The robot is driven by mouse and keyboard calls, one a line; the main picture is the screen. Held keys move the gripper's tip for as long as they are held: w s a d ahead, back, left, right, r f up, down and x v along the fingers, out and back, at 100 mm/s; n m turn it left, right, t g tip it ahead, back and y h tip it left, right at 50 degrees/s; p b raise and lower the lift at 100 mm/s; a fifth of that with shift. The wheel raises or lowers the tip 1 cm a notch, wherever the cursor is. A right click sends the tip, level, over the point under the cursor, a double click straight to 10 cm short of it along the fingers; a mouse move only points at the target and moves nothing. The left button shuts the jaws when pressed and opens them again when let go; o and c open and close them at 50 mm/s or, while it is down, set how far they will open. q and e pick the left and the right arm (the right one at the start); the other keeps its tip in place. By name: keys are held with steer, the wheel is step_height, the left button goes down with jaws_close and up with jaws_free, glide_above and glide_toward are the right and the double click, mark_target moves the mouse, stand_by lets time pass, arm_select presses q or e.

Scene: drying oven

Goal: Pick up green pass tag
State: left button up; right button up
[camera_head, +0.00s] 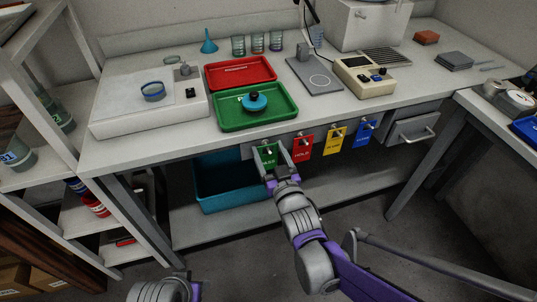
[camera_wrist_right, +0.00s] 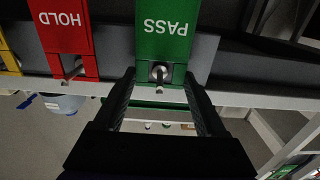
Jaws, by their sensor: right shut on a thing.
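The green PASS tag (camera_head: 267,155) hangs at the left end of the row of tags on the bench's front edge. In the right wrist view the tag (camera_wrist_right: 165,30) appears upside down, with a metal peg (camera_wrist_right: 159,74) at its hole. My right gripper (camera_head: 271,168) is at the tag and shut on it. In the wrist view its two dark fingers (camera_wrist_right: 160,92) stand on either side of the tag's peg end. The fingers hide part of the tag's edges. My left gripper is out of view; only part of my left arm shows at the bottom.
A red HOLD tag (camera_head: 303,145), a yellow tag (camera_head: 333,140) and a blue tag (camera_head: 364,133) hang to the right. A teal bin (camera_head: 215,195) stands below. Green (camera_head: 228,122) and red (camera_head: 225,75) trays lie on the bench above. Open floor lies in front.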

steer(key=shift+r, duration=0.3)
steer(key=p+v, duration=0.3)
steer(key=v, duration=1.5)
steer(key=shift+r, duration=0.45)
